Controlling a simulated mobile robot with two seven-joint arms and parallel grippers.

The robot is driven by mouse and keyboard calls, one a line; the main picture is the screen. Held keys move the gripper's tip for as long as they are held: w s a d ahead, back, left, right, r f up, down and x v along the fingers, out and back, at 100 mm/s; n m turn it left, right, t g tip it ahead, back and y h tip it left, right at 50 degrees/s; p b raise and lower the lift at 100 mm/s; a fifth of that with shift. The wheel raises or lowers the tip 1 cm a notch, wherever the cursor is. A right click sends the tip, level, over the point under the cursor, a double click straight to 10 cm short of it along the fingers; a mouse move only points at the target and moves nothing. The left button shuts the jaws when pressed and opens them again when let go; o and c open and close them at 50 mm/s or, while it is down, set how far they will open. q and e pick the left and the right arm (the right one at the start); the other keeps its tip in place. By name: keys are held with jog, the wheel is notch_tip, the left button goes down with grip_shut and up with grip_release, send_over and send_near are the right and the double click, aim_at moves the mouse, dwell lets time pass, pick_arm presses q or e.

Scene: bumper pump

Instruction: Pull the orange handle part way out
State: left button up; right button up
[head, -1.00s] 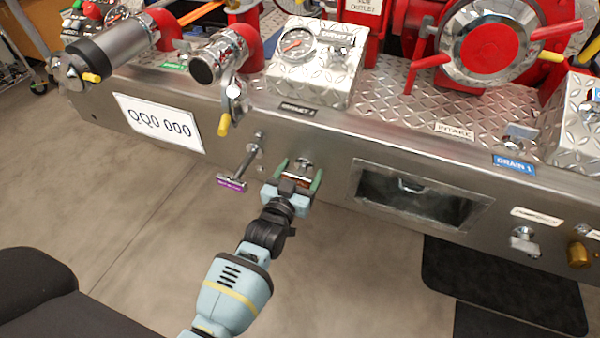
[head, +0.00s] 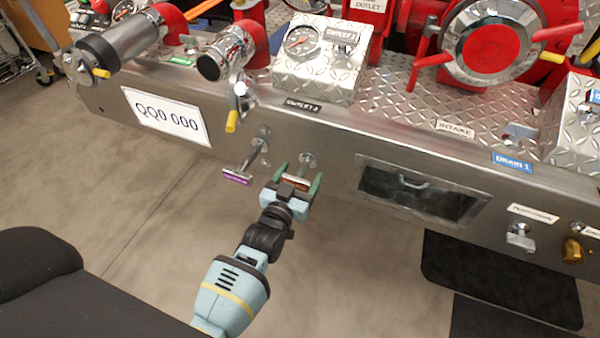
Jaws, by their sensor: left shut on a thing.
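The orange handle (head: 296,183) is a small T-bar on a silver rod (head: 306,162) that sticks out of the front of the metal bumper. Part of the bar is hidden by the gripper. My left gripper (head: 297,180) is shut on this bar, its green fingers on either side of it. A length of the rod shows between the bumper face and the fingers. My right gripper is not in view.
A purple-labelled T-handle (head: 236,175) stands out just left of my gripper. A rectangular recess (head: 420,192) lies to the right in the bumper (head: 335,140). A yellow-tipped lever (head: 231,121) hangs above left. The floor in front is clear.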

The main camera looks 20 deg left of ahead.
pick_arm(q)
jog(key=o, duration=1.4)
jog(key=shift+s, duration=0.1)
jog(key=s+p, duration=0.1)
jog(key=s, duration=0.6)
jog(key=shift+s+a, duration=0.15)
jog(key=shift+s, duration=0.15)
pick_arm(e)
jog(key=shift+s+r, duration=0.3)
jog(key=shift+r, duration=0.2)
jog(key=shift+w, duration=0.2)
